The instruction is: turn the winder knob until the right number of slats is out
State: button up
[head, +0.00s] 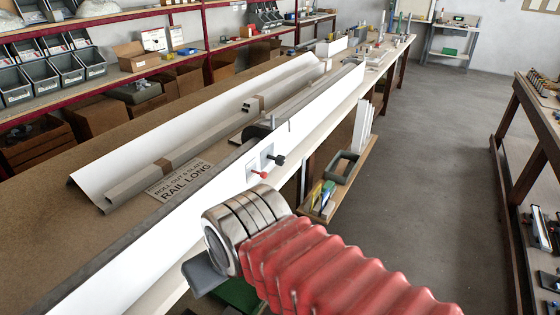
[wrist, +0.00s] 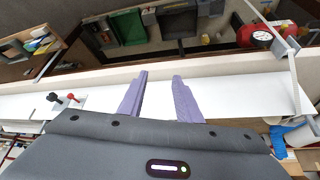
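A black knob (head: 279,160) and a smaller red knob (head: 264,174) stick out from a light plate on the side of a long white rail (head: 130,240); I cannot tell which is the winder. In the wrist view the black knob (wrist: 56,97) and red knob (wrist: 73,98) are at the left. My gripper (wrist: 160,75) has two purple fingers, spread and empty, in front of the white rail and well right of the knobs. A sign (head: 182,182) reads "ROLL OUT", a number that looks like 6, "SLATS", "RAIL LONG". I cannot count any slats that are out.
Long white and grey profiles (head: 195,120) lie on the brown bench behind the rail. A black bracket (head: 258,130) stands at the rail. Red shelving with grey bins (head: 66,70) is at the left. Open floor (head: 430,150) lies to the right, with another bench (head: 545,110) beyond.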

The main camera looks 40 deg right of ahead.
jog(key=shift+o, duration=0.5)
jog(key=o, duration=0.3)
jog(key=shift+w, duration=0.2)
jog(key=shift+o, duration=0.4)
jog(key=shift+w+a+m+g+y, duration=0.15)
jog(key=shift+w+m+g+y, duration=0.25)
jog(key=shift+m, duration=0.4)
jog(key=w+d+f+m+t+y, duration=0.15)
jog(key=w+d+m+y, duration=0.25)
jog(key=w+d+m, duration=0.55)
jog(key=w+d+f+m+y, duration=0.2)
jog(key=w+d+m+y, duration=0.35)
jog(key=w, duration=0.65)
jog(key=d+f+m+t+h, duration=0.1)
jog(key=d+f+m+t, duration=0.2)
jog(key=d, duration=0.8)
jog(key=d+f+m+t+h, duration=0.1)
jog(key=d+f+m+t, duration=0.2)
jog(key=d+m, duration=0.4)
jog(key=d+f+m+t+h, duration=0.2)
jog(key=d+f+m+t, duration=0.1)
jog(key=d, duration=1.3)
jog(key=shift+f+m+t, duration=0.4)
jog(key=shift+m+t, duration=0.45)
jog(key=shift+m, duration=0.35)
